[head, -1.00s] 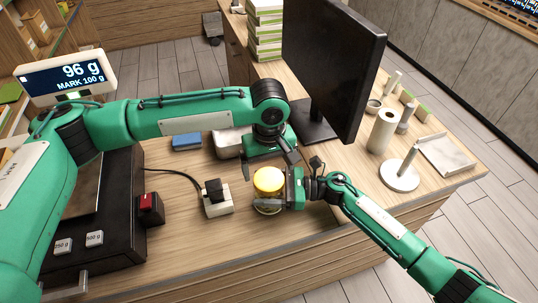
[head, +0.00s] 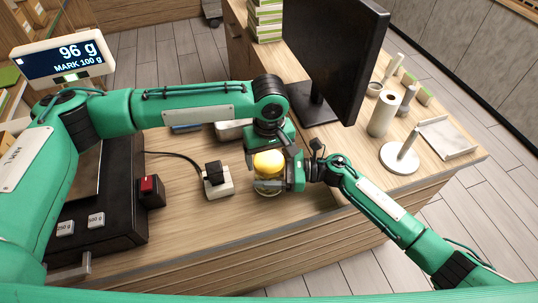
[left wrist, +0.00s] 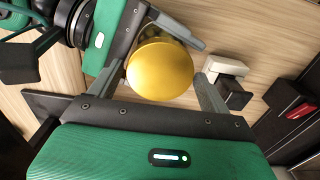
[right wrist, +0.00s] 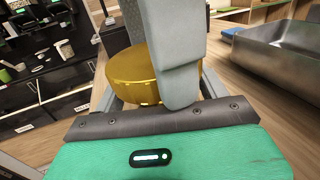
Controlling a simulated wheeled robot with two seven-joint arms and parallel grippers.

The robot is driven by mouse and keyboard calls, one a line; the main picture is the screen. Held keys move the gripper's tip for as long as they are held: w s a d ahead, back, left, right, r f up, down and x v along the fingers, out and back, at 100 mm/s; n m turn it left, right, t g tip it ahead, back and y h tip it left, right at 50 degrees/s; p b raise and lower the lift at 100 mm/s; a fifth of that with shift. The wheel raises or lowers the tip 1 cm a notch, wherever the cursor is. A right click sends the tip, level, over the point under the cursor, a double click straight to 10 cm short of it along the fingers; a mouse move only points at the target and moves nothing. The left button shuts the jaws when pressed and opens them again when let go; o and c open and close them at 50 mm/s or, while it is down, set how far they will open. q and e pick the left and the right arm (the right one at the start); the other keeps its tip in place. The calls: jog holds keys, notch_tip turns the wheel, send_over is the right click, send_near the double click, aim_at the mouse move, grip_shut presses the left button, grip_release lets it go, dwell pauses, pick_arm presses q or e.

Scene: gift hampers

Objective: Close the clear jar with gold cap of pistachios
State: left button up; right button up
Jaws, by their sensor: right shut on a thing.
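The clear jar (head: 268,187) stands upright on the wooden counter with greenish contents. Its gold cap (head: 268,161) sits on top; I cannot tell how tightly. My right gripper (head: 277,186) is shut on the jar's body from the right. My left gripper (head: 273,157) points down from above, its fingers apart on either side of the cap. In the left wrist view the cap (left wrist: 160,70) lies between the open fingers, with a small gap on the right. In the right wrist view a grey left finger partly hides the cap (right wrist: 130,72).
A white block with a black top (head: 216,180) stands left of the jar. A scale display (head: 62,58) reads 96 g. A black monitor (head: 335,60) stands behind. A paper roll (head: 383,113) and a round white stand (head: 400,155) are to the right.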

pick_arm(q)
jog(key=shift+o, duration=1.1)
jog(key=shift+r, duration=4)
jog(key=shift+c, duration=0.5)
notch_tip(320, 180, down, 8)
jog(key=shift+f, duration=0.1)
